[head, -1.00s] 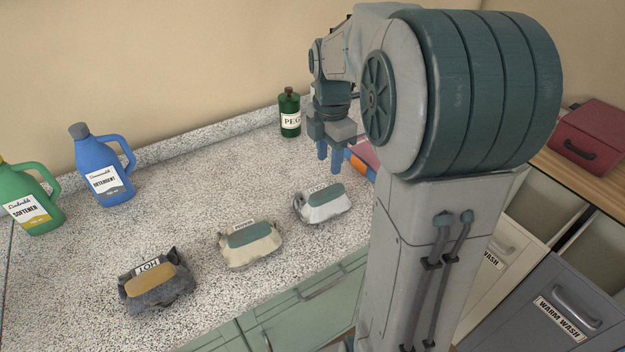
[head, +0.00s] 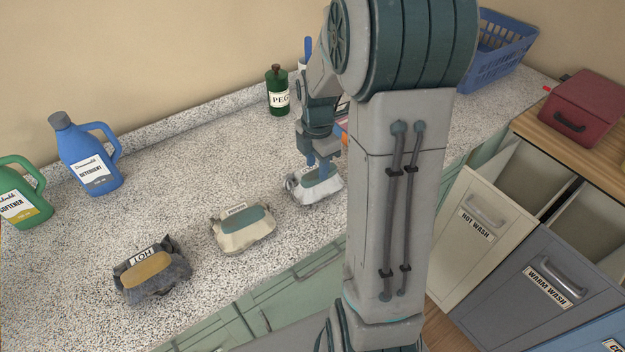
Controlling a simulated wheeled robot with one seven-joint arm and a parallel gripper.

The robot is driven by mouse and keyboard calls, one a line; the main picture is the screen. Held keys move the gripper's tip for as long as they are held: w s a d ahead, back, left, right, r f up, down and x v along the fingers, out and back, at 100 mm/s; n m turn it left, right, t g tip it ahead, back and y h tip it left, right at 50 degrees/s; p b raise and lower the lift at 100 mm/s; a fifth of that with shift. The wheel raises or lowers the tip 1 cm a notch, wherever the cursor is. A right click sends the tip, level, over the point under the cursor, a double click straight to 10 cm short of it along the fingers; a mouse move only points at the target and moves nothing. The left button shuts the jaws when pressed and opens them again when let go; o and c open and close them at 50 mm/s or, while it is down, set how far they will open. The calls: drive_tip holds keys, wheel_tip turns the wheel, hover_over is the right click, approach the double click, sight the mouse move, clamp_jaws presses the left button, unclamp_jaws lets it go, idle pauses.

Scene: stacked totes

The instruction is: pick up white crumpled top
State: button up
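The white crumpled top (head: 321,190) lies on the speckled counter, the rightmost of three crumpled garments. It carries a teal patch and a label strip partly covered by my fingers. My gripper (head: 318,172) points down right at the top, its blue fingers overlapping the upper part of it. The fingers look a little apart. I cannot tell whether they touch the fabric or hold it.
A cream garment (head: 243,229) and a dark grey garment labelled HOT (head: 151,271) lie to the left. Blue detergent (head: 91,158), green softener (head: 22,195) and a green PEG bottle (head: 278,92) stand behind. A blue basket (head: 497,50) and open bins, including HOT WASH (head: 478,222), are at right.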

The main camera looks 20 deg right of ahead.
sight(314, 178)
drive_tip(key=shift+d+f, duration=0.1)
drive_tip(key=shift+f, duration=1.4)
clamp_jaws()
drive_tip(key=shift+r, duration=0.1)
